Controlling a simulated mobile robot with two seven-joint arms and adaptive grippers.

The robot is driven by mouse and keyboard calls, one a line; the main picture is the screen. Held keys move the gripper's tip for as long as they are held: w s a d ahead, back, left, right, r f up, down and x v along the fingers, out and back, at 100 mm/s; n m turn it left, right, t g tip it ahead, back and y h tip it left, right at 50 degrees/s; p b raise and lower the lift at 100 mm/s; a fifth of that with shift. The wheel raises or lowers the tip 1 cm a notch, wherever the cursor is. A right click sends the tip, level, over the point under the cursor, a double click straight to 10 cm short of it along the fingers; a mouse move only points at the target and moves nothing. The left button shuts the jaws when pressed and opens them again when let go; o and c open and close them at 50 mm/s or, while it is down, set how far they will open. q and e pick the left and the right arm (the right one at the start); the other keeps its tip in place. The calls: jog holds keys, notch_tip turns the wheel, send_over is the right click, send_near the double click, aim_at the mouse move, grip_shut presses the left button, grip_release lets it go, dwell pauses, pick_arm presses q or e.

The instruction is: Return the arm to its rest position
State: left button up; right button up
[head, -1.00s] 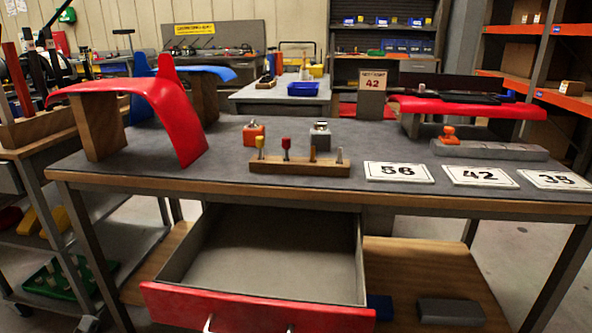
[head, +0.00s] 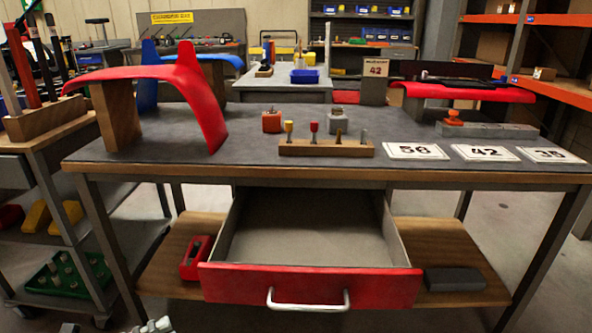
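A small silver-grey piece (head: 155,325) shows at the bottom edge of the head view, left of the open drawer. It may be part of my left arm or gripper, but too little shows to tell its fingers. My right arm and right gripper are not in view. The grey workbench (head: 250,152) stands ahead. Its drawer, with a red front (head: 235,284) and a silver handle (head: 308,304), is pulled out and looks empty. Nothing of mine is seen touching the bench or the drawer.
A wooden block with several small tools (head: 325,148), number cards (head: 416,151) and a red fender (head: 208,105) are on the bench. The lower shelf holds a red object (head: 195,257) and a grey block (head: 455,279). A cart (head: 60,150) stands left. Floor shows at right.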

pick_arm(q)
jog(key=w+a+f+n+t+y+p, duration=0.1)
jog(key=w+a+f+n+y, duration=0.15)
jog(key=f+n+y, duration=0.65)
jog(key=w+a+f+n+t+y, duration=0.15)
jog(key=a+f+n+y, duration=0.25)
jog(key=n+y, duration=0.5)
jog(key=s+d+f+n+g, duration=0.2)
jog(key=s+f+n+g, duration=0.2)
jog(key=s, duration=0.3)
jog(key=s+d+f+n+g+h+p, duration=0.1)
jog(key=s+f+n+g, duration=0.3)
jog(key=s, duration=0.4)
jog(key=shift+d+f+n+g, duration=0.4)
jog(key=shift+n+g, duration=0.35)
jog(key=shift+n, duration=0.45)
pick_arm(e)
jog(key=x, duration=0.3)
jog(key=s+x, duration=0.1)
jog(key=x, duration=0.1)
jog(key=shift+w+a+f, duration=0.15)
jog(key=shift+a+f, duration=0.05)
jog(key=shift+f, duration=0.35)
